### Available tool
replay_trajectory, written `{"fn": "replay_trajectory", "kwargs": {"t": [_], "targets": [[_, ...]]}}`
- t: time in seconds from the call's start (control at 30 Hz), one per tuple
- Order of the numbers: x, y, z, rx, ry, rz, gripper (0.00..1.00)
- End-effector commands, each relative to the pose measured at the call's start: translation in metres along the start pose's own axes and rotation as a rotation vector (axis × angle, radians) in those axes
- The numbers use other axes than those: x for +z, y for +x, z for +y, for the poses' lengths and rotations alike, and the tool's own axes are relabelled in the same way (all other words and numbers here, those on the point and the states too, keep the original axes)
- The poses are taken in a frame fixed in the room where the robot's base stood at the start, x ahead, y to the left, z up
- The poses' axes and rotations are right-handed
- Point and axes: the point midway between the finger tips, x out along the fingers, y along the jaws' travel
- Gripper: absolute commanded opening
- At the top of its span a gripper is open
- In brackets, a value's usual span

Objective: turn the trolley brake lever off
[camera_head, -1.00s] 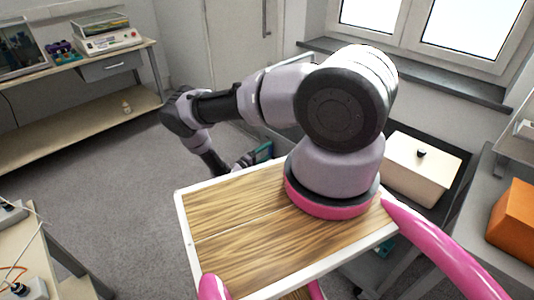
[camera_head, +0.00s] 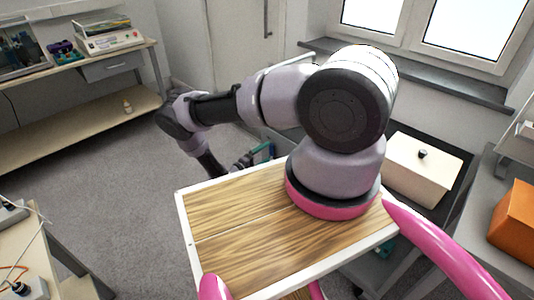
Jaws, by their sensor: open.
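My gripper (camera_head: 243,161) shows only as a small dark shape just past the back edge of my wooden top, low and close to a small teal-green item (camera_head: 262,153). Its fingers are mostly hidden and I see nothing held between them. I cannot tell whether it touches the teal-green item or what that item is. A dark-topped stand, perhaps the trolley (camera_head: 447,205), is at the right, partly behind my arm and top. A cream box with a black knob (camera_head: 421,170) sits on it. I cannot make out a brake lever.
A bench (camera_head: 75,130) with devices stands at the back left. Another table (camera_head: 65,240) with cables is at the front left. An orange box (camera_head: 514,225) is on a grey surface at the right. The grey carpet (camera_head: 110,190) at the left is clear.

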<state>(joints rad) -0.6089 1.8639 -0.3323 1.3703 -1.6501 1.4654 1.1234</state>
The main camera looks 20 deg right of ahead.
Motion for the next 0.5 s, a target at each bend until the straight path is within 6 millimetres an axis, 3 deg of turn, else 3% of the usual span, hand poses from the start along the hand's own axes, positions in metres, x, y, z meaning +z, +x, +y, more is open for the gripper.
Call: {"fn": "replay_trajectory", "kwargs": {"t": [0.3,0.5], "targets": [[-0.001,-0.065,0.000,-0.001,0.001,0.004,1.00],[-0.001,-0.088,0.000,-0.001,0.001,0.003,1.00]]}}
